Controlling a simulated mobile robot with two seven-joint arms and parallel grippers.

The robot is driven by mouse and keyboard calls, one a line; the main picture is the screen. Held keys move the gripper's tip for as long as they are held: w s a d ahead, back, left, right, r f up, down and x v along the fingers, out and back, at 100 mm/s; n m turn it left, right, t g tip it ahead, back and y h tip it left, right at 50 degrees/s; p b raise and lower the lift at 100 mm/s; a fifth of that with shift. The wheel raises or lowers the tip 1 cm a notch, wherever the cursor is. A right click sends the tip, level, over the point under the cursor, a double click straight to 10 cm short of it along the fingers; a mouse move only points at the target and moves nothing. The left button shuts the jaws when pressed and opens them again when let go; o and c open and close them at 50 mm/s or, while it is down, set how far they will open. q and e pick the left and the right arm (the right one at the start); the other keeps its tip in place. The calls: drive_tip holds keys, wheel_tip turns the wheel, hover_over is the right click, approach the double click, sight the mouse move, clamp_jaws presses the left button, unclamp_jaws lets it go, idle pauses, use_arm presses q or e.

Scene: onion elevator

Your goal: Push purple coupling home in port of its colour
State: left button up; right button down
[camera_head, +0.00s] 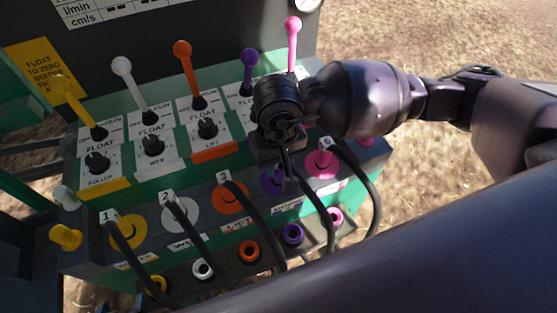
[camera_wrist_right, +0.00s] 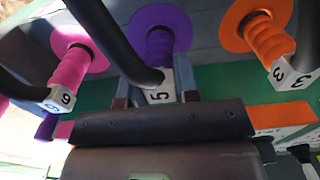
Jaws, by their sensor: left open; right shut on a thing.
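The purple coupling (camera_wrist_right: 160,42), with a white tag numbered 5 and a black hose, is at the purple ring port (camera_wrist_right: 138,28) in the right wrist view. The tag and hose hide much of its sleeve, so I cannot tell how deep it sits. My right gripper (camera_wrist_right: 157,93) is shut on the tagged coupling. In the head view my right gripper (camera_head: 286,168) is over the purple port (camera_head: 268,183) and hides most of the coupling. My left gripper is not in view.
The pink coupling (camera_head: 323,158) and orange coupling (camera_head: 230,195) flank it in their ports, with black hoses hanging down. White and yellow ones are further left. Levers (camera_head: 249,70) stand behind. Small coloured sockets (camera_head: 292,234) line the lower ledge. Dry ground lies right.

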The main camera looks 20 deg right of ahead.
use_arm(q)
drive_tip(key=shift+s+f, duration=0.1)
drive_tip(key=shift+f, duration=0.25)
use_arm(e)
drive_tip(key=shift+f, duration=0.1)
drive_tip(key=shift+c, duration=1.9)
unclamp_jaws()
use_arm(q)
drive_tip(key=shift+w+r+g+p, duration=0.2)
drive_tip(key=shift+r+g+p, duration=0.15)
drive_tip(key=shift+p, duration=1)
use_arm(e)
drive_tip(key=shift+w+r, duration=0.15)
drive_tip(key=shift+r, duration=3.4)
use_arm(q)
drive_tip(key=shift+s, duration=0.1)
